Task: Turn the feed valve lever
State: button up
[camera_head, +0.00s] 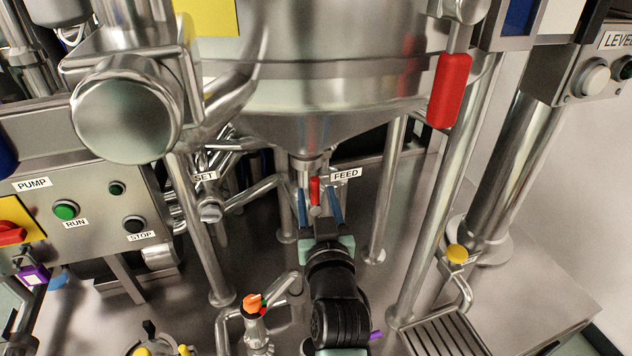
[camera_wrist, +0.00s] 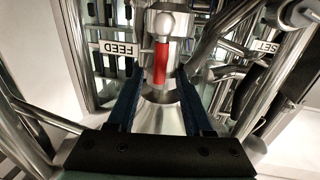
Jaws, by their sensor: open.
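The feed valve lever has a red grip (camera_head: 315,189) and sits under the cone of the steel tank, beside the FEED label (camera_head: 345,174). In the wrist view the red grip (camera_wrist: 161,63) hangs from a round steel knob, with the FEED label (camera_wrist: 118,48) to its left. My gripper (camera_head: 318,197) is open, with its blue fingers on either side of the lever. In the wrist view the gripper (camera_wrist: 158,88) shows a gap between each finger and the red grip. I cannot tell how far the fingertips reach past the lever.
The steel tank (camera_head: 330,85) hangs low above my gripper, on several steel legs. A pump panel (camera_head: 100,200) stands at left. Another red-gripped lever (camera_head: 448,90) is at upper right. An orange-topped valve (camera_head: 252,302) and pipes stand left of my arm. A yellow knob (camera_head: 456,253) is at right.

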jog(key=shift+w+a+p, duration=0.1)
jog(key=shift+w+p, duration=0.2)
jog(key=shift+w, duration=0.75)
grip_shut()
dwell(0.8)
